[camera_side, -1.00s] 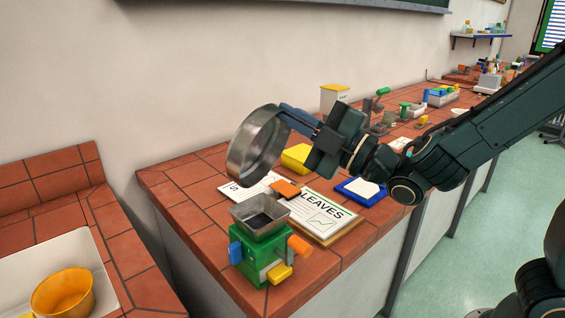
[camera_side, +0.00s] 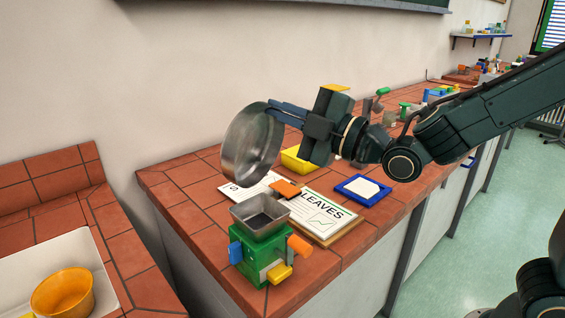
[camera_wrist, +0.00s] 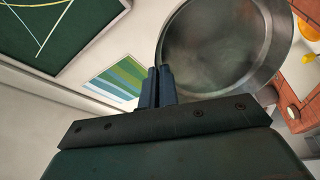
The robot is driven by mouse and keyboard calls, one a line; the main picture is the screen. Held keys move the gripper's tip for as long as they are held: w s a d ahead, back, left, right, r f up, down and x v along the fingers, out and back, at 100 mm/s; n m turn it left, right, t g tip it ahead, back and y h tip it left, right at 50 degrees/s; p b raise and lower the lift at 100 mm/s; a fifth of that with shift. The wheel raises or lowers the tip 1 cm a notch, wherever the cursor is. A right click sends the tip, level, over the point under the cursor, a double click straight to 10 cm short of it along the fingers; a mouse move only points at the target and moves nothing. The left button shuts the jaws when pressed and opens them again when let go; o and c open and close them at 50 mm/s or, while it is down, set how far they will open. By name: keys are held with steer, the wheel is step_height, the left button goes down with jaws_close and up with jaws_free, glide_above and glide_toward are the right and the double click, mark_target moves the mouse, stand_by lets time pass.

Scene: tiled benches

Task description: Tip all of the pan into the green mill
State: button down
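The round metal pan (camera_side: 252,146) hangs in the air, tilted steeply on its side, above and a little left of the green mill's hopper. It also shows in the wrist view (camera_wrist: 222,42), where the part of its inside that I see looks bare. My gripper (camera_side: 284,112) is shut on the pan's handle at the pan's upper right; its fingers also show in the wrist view (camera_wrist: 158,88). The green mill (camera_side: 262,256) stands upright at the bench's near corner. Its grey square hopper (camera_side: 260,214) is open at the top, with something dark inside.
A LEAVES board (camera_side: 328,216), an orange block (camera_side: 285,188), a yellow tray (camera_side: 296,160) and a blue-framed card (camera_side: 362,190) lie behind the mill. An orange bowl (camera_side: 62,293) sits in the sink at left. The wall stands close behind the bench.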

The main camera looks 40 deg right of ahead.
mark_target(256, 122)
steer(key=shift+w+a+r, duration=0.1)
steer(key=shift+w, duration=0.15)
steer(key=shift+g, duration=0.3)
steer(key=shift+w+a+r+g+h, duration=0.1)
steer(key=shift+w+a+g+h, duration=0.15)
steer(key=shift+w+g, duration=0.4)
steer(key=shift+w+a+r+g+h, duration=0.1)
steer(key=shift+w+a+g+h, duration=0.1)
steer(key=shift+w+g, duration=0.5)
steer(key=shift+w+a+g+h, duration=0.15)
steer(key=shift+w+a+g, duration=0.15)
steer(key=shift+w, duration=0.6)
steer(key=shift+w+g, duration=0.15)
steer(key=shift+g, duration=0.1)
steer(key=shift+w, duration=0.15)
steer(key=w+g, duration=0.1)
steer(key=w+a+f+g+h, duration=0.1)
steer(key=w, duration=0.1)
steer(key=w+g, duration=0.1)
steer(key=g, duration=0.1)
steer(key=shift+w+a+f, duration=0.2)
steer(key=shift+f, duration=0.05)
steer(key=shift+f, duration=0.1)
